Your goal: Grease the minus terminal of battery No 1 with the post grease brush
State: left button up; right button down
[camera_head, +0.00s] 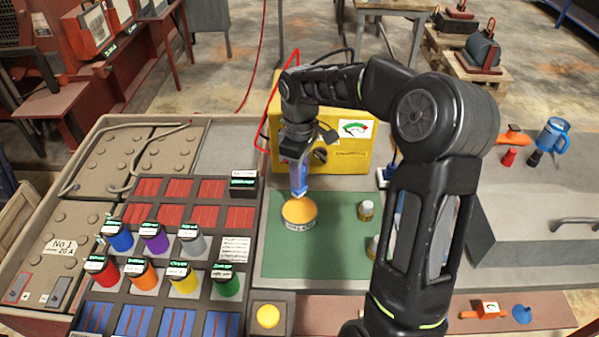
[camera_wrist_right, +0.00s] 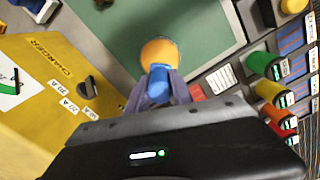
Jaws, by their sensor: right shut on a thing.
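My right gripper (camera_head: 298,182) is over the green mat and shut on a blue-handled tool, which I take to be the post grease brush (camera_head: 298,190). The blue handle (camera_wrist_right: 158,82) shows between the fingers in the wrist view. Its lower end meets a round tin with an orange-yellow top (camera_head: 299,210); bristles are hidden and I cannot tell how deep it sits. Battery No 1 (camera_head: 60,262) is at the left, with a "No 1 20 A" label. At its front are a red-edged plate (camera_head: 18,287) and a grey plate marked minus (camera_head: 60,291). My left gripper is out of view.
A yellow charger (camera_head: 345,155) stands behind the green mat (camera_head: 280,262). Coloured caps, such as the green one (camera_head: 226,282), stand in a rack between mat and battery. Small jars (camera_head: 366,209) stand right of the tin. A grey cable (camera_head: 110,180) lies across the far batteries.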

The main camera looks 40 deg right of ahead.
aim_at(300, 192)
jog(key=shift+s+f+b, duration=0.1)
jog(key=shift+f+b, duration=1.55)
jog(key=shift+f, duration=0.6)
jog(key=shift+f+b, duration=0.45)
jog(key=shift+f, duration=0.25)
jog(key=shift+f+b, duration=0.35)
jog(key=shift+f, duration=0.25)
jog(key=shift+r, duration=0.1)
jog(key=shift+r+p, duration=2.6)
jog(key=shift+r, duration=0.9)
